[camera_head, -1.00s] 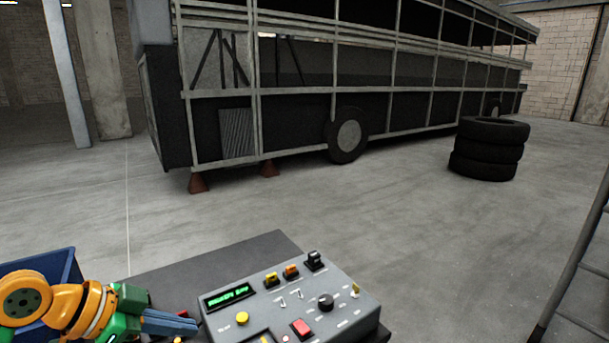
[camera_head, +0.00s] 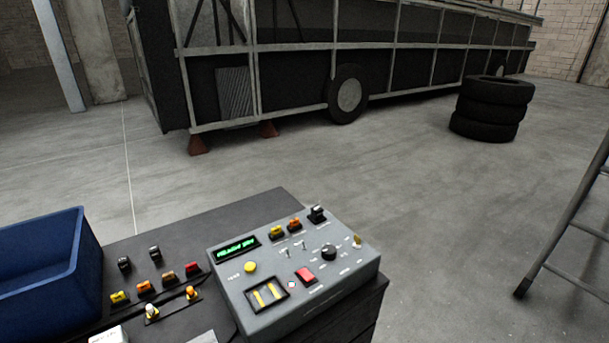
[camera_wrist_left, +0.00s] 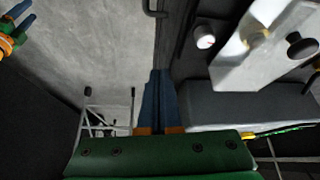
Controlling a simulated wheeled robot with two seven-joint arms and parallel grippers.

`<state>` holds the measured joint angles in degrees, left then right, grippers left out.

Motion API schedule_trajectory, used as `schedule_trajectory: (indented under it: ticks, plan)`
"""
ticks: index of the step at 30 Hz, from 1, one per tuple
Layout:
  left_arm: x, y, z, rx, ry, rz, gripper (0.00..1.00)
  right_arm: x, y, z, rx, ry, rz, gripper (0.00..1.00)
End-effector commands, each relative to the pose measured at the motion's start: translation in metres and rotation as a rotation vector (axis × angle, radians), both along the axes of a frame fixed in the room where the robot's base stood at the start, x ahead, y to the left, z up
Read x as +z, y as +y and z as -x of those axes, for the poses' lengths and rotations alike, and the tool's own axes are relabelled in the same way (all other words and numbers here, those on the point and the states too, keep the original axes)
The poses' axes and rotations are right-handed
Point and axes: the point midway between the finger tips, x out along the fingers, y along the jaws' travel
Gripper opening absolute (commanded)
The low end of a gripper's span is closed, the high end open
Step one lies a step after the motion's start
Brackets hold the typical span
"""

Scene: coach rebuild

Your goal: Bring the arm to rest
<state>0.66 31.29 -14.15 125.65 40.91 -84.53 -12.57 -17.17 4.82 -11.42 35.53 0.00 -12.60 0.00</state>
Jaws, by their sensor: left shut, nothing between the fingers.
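My left gripper (camera_wrist_left: 159,76) shows in the left wrist view, its two blue fingers together with nothing between them. It hangs in free space and touches nothing that I can see. My left arm is not in the head view. At the top left corner of the wrist view is a blue, green and orange part of my other arm, with what looks like my right gripper (camera_wrist_left: 16,22); its jaws are too small and cut off to read.
A grey control box (camera_head: 298,283) with a lit green display stands on a dark bench (camera_head: 170,238). Several small switches and a blue bin (camera_head: 45,262) are to its left. A ladder (camera_head: 568,230) stands at right. Stacked tyres (camera_head: 492,107) and a coach frame (camera_head: 300,75) are behind, with open floor between.

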Motion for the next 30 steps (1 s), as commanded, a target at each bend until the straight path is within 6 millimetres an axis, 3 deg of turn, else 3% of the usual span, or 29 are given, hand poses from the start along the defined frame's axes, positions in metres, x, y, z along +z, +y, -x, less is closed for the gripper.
schedule_trajectory:
  ticks: [5,13,17,23,26,30]
  plan:
    - [-0.026,0.000,0.040,0.211,0.064,-0.018,0.00,0.000,0.002,0.000,-0.001,0.000,-0.003,0.50]
    - [-0.046,0.040,0.113,0.630,0.188,-0.133,0.00,0.000,0.005,0.000,-0.002,0.001,-0.007,0.50]
    - [-0.085,0.039,0.105,0.621,0.206,-0.148,0.00,0.000,0.005,0.000,-0.002,0.001,-0.007,0.50]
    - [-0.150,0.038,0.109,0.607,0.243,-0.164,0.00,0.000,0.004,0.000,-0.001,0.001,-0.007,0.50]
    - [-0.188,0.039,0.120,0.601,0.266,-0.174,0.00,0.000,0.004,0.000,-0.001,0.000,-0.006,0.50]
    - [-0.248,0.044,0.153,0.588,0.309,-0.195,0.00,0.000,0.003,0.000,-0.001,0.001,-0.005,0.50]
